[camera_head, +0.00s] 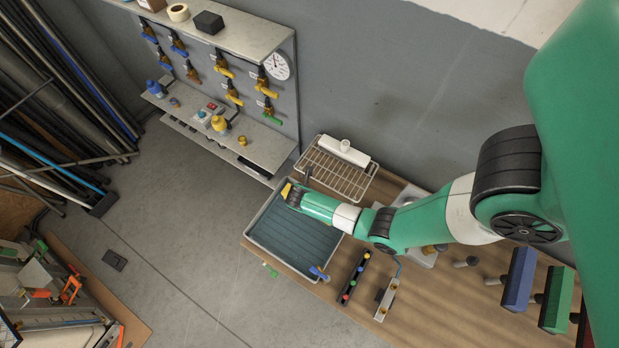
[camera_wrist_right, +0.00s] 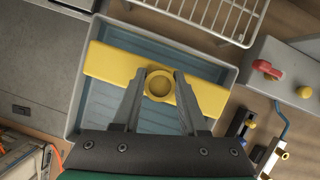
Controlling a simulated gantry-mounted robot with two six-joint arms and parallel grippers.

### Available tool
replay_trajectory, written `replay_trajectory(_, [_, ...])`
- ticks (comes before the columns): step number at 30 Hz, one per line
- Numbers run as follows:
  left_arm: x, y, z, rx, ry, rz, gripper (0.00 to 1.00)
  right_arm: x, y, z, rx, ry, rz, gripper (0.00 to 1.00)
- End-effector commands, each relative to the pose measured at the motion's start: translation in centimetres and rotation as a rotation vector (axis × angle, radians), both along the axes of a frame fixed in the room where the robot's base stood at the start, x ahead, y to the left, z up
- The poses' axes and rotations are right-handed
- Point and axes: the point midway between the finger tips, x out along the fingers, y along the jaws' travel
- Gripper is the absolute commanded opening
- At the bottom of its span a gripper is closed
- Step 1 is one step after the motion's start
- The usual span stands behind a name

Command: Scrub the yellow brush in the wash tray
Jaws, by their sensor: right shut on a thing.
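The yellow brush (camera_wrist_right: 112,64) shows large in the right wrist view, a long yellow block with a round yellow grip (camera_wrist_right: 160,85) at its middle. My right gripper (camera_wrist_right: 160,92) is shut on this round grip, one finger on each side. In the head view the gripper (camera_head: 289,191) is at the back of the wash tray, with a small part of the brush (camera_head: 285,189) showing. The wash tray (camera_head: 300,238) is grey-rimmed with a ribbed blue-grey floor. The brush is over the tray; I cannot tell whether it touches the floor. The bristles are hidden. My left gripper is not in view.
A wire rack (camera_head: 338,174) stands behind the tray against the wall. Blue and green brushes (camera_head: 519,279) hang farther right. A valve shelf (camera_head: 215,123) stands back left.

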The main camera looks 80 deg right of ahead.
Motion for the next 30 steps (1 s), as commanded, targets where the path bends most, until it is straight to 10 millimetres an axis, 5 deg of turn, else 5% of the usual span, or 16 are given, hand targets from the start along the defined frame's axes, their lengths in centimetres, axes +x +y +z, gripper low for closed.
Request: replay_trajectory(30, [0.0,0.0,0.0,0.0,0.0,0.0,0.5,0.0,0.0,11.0,0.0,-0.001,-0.001,0.0])
